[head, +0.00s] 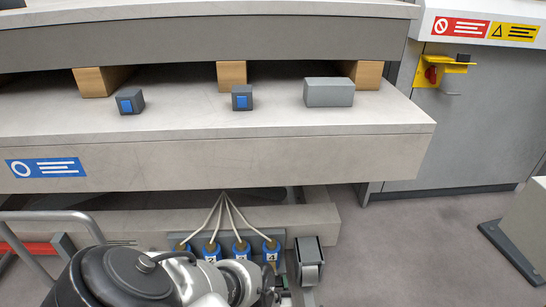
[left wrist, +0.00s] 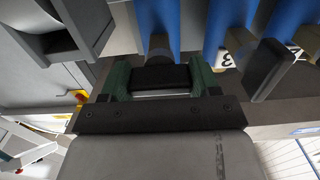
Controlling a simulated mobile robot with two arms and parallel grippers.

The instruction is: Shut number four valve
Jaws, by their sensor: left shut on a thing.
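The number four valve (head: 271,256) is the rightmost of several blue valves in a row low under the machine, beside a grey block. In the left wrist view, its blue body (left wrist: 157,22) is at the top, beside the valve marked 3 (left wrist: 228,45). My left gripper (left wrist: 160,82) has its green fingers on either side of a black handle (left wrist: 160,76) below that body and is shut on it. In the head view, my left arm covers the area below the valves, and the fingertips are hard to make out. My right gripper is not in view.
A grey block (head: 309,258) stands just right of the valves. Another valve's black handle (left wrist: 272,69) sticks out at a slant close to my left gripper's right. White hoses (head: 225,214) rise from the valves. The machine bed (head: 250,166) overhangs them.

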